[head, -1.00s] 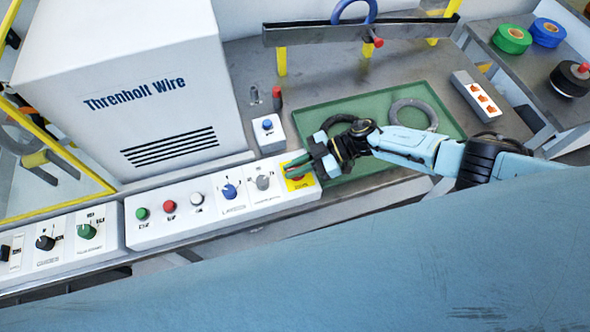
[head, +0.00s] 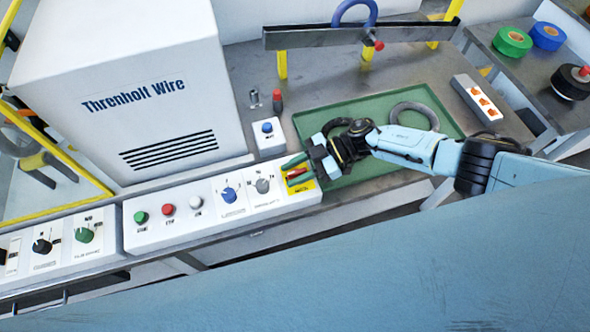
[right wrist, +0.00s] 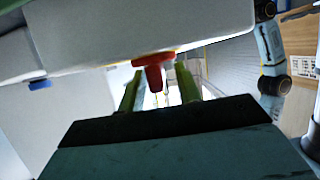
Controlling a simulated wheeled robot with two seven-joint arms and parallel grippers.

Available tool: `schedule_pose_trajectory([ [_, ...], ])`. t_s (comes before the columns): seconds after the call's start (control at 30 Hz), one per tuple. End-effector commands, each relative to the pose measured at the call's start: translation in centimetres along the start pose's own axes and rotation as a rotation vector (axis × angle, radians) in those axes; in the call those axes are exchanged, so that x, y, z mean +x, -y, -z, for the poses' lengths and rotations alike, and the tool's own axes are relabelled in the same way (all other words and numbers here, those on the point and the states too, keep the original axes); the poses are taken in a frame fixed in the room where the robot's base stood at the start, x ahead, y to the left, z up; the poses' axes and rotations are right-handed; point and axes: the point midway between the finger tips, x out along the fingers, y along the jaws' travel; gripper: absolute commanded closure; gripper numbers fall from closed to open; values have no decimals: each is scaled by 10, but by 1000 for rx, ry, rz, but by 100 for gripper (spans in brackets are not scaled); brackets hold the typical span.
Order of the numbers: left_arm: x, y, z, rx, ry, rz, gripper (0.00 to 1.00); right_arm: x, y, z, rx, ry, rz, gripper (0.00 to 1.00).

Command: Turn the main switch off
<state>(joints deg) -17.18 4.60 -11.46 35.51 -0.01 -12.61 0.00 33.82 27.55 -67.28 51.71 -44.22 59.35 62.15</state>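The main switch is a red handle (head: 297,173) on a yellow plate (head: 306,186) at the right end of the long white control panel (head: 180,232). My right gripper (head: 296,170) has its green fingers apart, one on each side of the red handle. In the right wrist view the red handle (right wrist: 155,75) hangs between the two fingers (right wrist: 158,88), with a gap showing on both sides. The fingers partly hide the switch in the head view, so its marking cannot be read. My left gripper is not in view.
Several buttons and knobs, including a blue knob (head: 229,194) and a grey knob (head: 262,186), sit left of the switch. A small box with a blue button (head: 267,128) stands behind. A green tray (head: 355,182) with a dark coil lies under my right arm.

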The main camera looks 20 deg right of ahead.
Motion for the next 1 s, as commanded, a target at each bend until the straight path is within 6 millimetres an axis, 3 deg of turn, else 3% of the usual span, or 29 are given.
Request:
schedule_pose_trajectory([
  [0.27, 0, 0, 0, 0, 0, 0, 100, -11, 0, -1, 1, 2, -2, 66],
  [0.7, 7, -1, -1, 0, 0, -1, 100, -103, 0, -2, 0, 3, -3, 66],
  [1.0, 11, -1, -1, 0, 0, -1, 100, -133, 0, 0, 0, 0, 0, 66],
])
